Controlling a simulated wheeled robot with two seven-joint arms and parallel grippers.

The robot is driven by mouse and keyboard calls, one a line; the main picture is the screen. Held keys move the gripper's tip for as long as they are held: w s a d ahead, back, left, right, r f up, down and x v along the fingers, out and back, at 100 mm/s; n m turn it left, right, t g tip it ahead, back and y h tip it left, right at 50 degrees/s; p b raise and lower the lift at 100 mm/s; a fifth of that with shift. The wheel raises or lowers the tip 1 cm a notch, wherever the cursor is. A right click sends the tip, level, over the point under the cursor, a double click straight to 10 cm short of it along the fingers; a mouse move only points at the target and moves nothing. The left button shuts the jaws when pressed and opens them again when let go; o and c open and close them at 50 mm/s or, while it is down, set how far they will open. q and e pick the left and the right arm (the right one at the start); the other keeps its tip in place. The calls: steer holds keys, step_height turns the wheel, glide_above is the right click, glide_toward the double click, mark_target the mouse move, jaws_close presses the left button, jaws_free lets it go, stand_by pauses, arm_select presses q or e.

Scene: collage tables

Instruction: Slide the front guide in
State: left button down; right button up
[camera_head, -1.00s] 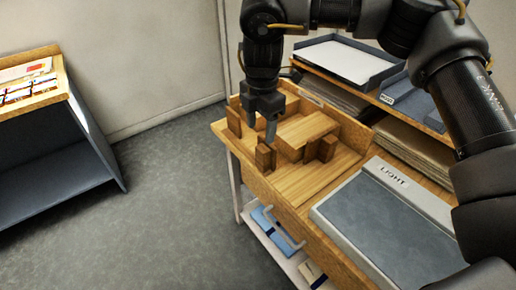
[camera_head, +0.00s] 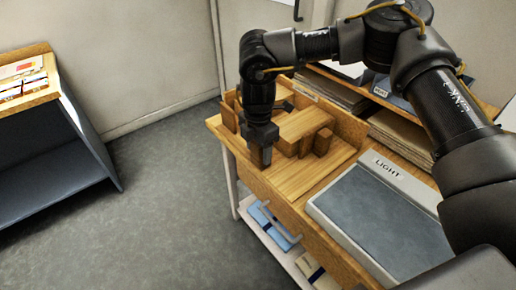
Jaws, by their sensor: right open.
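The front guide looks to be the small brown wooden block (camera_head: 260,156) near the front edge of the wooden jig (camera_head: 305,174). My right gripper (camera_head: 262,141) points down right over this block, and its body hides the block's top. The gripper is open; I cannot tell whether its fingers touch the block. A lighter wooden piece (camera_head: 304,123) lies in the jig behind, with brown blocks (camera_head: 322,141) at its right and another upright block (camera_head: 229,117) at the left. My left gripper is not in view.
A grey light panel (camera_head: 375,215) lies on the table to the right. Behind the jig, a shelf holds stacked sheets (camera_head: 402,135) and trays. Blue items (camera_head: 275,228) lie on the lower shelf. Another cabinet (camera_head: 50,140) stands at far left, with open floor between.

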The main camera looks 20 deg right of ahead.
steer(key=shift+f, duration=0.15)
steer(key=shift+c, duration=0.5)
